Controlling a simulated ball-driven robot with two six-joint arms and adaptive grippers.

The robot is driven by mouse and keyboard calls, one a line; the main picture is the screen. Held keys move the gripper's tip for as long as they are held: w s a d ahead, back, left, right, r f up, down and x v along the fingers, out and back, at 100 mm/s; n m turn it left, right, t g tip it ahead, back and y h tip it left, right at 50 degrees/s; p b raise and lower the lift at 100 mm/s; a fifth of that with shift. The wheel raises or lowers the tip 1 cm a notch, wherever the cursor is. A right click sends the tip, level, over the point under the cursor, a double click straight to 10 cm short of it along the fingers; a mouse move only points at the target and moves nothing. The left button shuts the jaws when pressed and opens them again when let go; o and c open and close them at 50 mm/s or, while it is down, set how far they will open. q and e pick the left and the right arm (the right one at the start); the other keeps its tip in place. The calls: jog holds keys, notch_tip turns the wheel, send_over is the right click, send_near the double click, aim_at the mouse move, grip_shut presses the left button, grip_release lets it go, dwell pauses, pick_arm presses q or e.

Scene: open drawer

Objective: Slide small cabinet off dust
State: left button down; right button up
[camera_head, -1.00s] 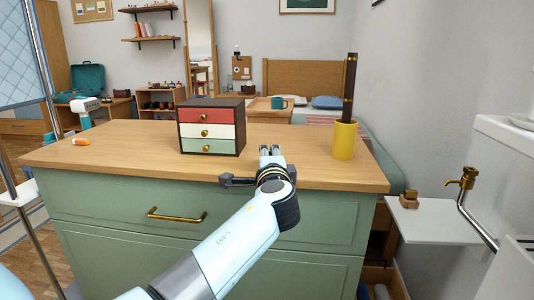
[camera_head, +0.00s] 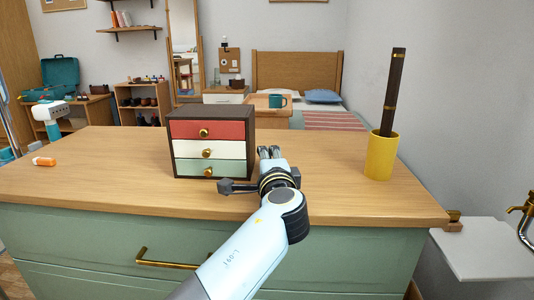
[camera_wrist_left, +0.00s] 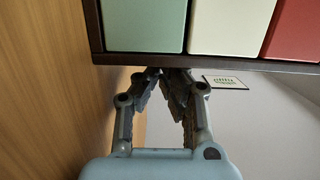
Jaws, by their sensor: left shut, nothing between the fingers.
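The small cabinet (camera_head: 180,150) stands upright on the wooden top of the green dresser. It has a dark frame and red, cream and teal drawers with brass knobs, all shut. My left gripper (camera_head: 269,152) is shut and empty, low beside the cabinet's right side. In the left wrist view the fingertips (camera_wrist_left: 163,76) are close to the cabinet's dark edge (camera_wrist_left: 225,64); I cannot tell whether they touch. I cannot make out any dust; the area under the cabinet is hidden. My right gripper is not in view.
A yellow cup (camera_head: 381,158) with dark sticks stands on the right of the dresser top (camera_head: 330,195). A small orange item (camera_head: 44,161) lies at the far left. The top is clear left of the cabinet and between my gripper and the cup.

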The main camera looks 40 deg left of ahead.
pick_arm(q)
jog(key=shift+a, duration=0.1)
jog(key=shift+s, duration=0.1)
jog(key=shift+s+a, duration=0.1)
jog(key=shift+a, duration=0.1)
jog(key=s+a, duration=0.1)
jog(key=s+a+p, duration=0.1)
jog(key=a, duration=0.3)
jog(key=shift+s+a+r, duration=0.1)
jog(key=shift+s+r, duration=0.1)
jog(key=shift+s, duration=0.2)
jog(key=s+a, duration=0.2)
jog(key=a, duration=0.2)
jog(key=s+a+p, duration=0.1)
jog(key=s+a, duration=0.2)
jog(key=a, duration=0.2)
jog(key=s+a, duration=0.2)
jog(key=a, duration=0.2)
jog(key=shift+s+a+f+p, duration=0.15)
jog(key=shift+s+a+p, duration=0.05)
jog(key=shift+a+p, duration=0.1)
jog(key=shift+s+a, duration=0.2)
jog(key=shift+a, duration=0.15)
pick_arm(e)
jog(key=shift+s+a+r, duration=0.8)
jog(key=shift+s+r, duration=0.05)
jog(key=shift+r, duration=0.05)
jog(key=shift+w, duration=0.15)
